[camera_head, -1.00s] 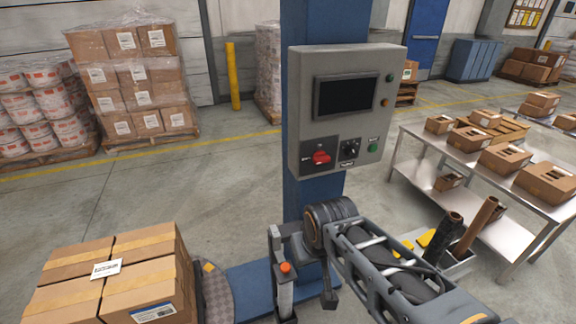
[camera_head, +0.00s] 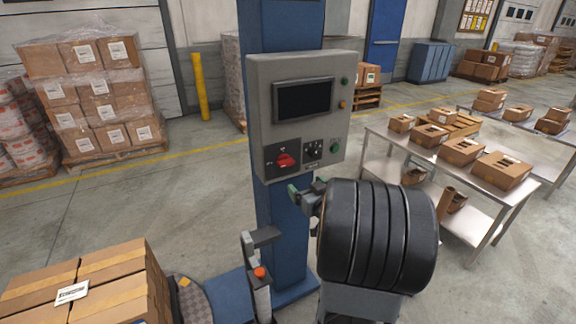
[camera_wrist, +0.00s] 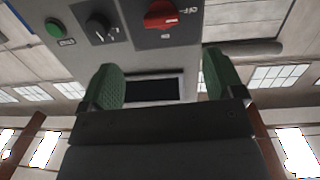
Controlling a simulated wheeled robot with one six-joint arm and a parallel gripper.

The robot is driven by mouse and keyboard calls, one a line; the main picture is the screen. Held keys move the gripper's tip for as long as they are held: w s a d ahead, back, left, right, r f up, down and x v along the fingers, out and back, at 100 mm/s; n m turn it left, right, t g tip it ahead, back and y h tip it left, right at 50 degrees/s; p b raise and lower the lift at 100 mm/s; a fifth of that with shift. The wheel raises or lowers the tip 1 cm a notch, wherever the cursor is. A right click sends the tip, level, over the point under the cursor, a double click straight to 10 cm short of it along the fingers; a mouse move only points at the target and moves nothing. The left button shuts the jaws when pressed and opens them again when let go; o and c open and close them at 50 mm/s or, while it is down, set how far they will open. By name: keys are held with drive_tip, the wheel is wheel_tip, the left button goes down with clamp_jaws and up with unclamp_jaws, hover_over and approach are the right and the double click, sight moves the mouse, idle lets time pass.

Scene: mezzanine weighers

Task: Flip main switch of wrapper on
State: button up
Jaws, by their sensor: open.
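The wrapper's grey control box (camera_head: 260,100) is mounted on a blue column (camera_head: 283,220). Its red main switch (camera_head: 285,160) sits on a dark plate at the lower left of the box face. The switch handle lies roughly crosswise. In the wrist view the red switch (camera_wrist: 160,14) is at the top edge, partly cut off, with an OFF label beside it. My gripper (camera_head: 306,190) is open and empty, with green finger pads, just below the box and to the lower right of the switch. In the wrist view my gripper (camera_wrist: 160,82) has its pads well apart, touching nothing visible.
A black selector knob (camera_head: 313,149) and a green button (camera_head: 335,146) sit right of the switch, below the screen (camera_head: 304,99). Boxed cartons (camera_head: 120,270) stand at front left. A steel table (camera_head: 480,184) with cartons is at right. Open floor lies behind.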

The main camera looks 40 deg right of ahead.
sight(288, 165)
drive_tip(key=shift+t, duration=0.4)
drive_tip(key=w, duration=0.4)
drive_tip(key=w+d+p, duration=0.1)
drive_tip(key=w, duration=0.3)
drive_tip(key=w+d+p, duration=0.1)
drive_tip(key=w, duration=0.4)
drive_tip(key=shift+d+r, duration=0.1)
drive_tip(key=shift+d, duration=0.05)
drive_tip(key=shift+c, duration=0.5)
drive_tip(key=c, duration=0.8)
